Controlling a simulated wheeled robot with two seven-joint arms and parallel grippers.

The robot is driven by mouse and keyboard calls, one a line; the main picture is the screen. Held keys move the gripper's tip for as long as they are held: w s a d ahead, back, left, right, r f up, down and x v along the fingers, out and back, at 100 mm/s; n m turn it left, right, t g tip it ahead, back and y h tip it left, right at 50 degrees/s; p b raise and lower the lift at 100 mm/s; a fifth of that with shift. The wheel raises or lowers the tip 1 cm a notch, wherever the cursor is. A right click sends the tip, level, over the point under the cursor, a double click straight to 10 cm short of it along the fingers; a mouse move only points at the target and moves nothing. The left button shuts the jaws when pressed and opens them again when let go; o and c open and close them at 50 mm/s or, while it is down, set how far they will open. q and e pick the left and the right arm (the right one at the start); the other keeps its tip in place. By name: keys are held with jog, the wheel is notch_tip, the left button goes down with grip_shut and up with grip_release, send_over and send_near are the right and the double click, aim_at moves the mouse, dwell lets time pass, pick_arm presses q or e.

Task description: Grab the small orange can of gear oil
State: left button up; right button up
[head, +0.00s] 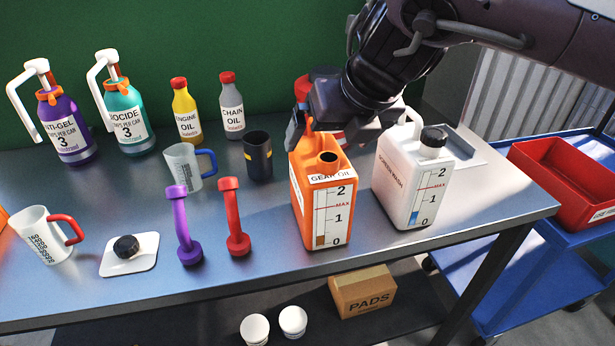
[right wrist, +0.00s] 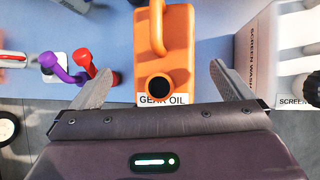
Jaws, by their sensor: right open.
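The orange gear oil can (head: 310,212) stands upright on the metal bench, with a level scale on its front and an open dark spout on top. My right gripper (head: 332,138) comes down from above at the can's handle. Its fingers are open and partly hide the handle. In the right wrist view the can (right wrist: 178,60) lies between the two spread fingers of my gripper (right wrist: 160,78), with a gap on each side. The orange handle (right wrist: 157,30) shows between them. I cannot tell the fingers' exact height against the handle. My left gripper is not in view.
The white screen wash can (head: 405,185) stands close on the right. Purple (head: 181,225) and red (head: 232,215) spouts, a dark cup (head: 258,158) and a clear jug (head: 183,170) stand left. A red-capped thing is partly hidden behind my gripper. A blue cart holds a red bin (head: 565,180).

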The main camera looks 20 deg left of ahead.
aim_at(322, 158)
jog(key=shift+x, duration=0.95)
jog(key=x, duration=0.5)
jog(key=shift+w+d+f+p, duration=0.15)
jog(key=shift+d+f+p, duration=0.1)
jog(key=shift+p, duration=0.15)
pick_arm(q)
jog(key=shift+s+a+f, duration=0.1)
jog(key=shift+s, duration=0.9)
pick_arm(e)
jog(key=shift+r, duration=0.1)
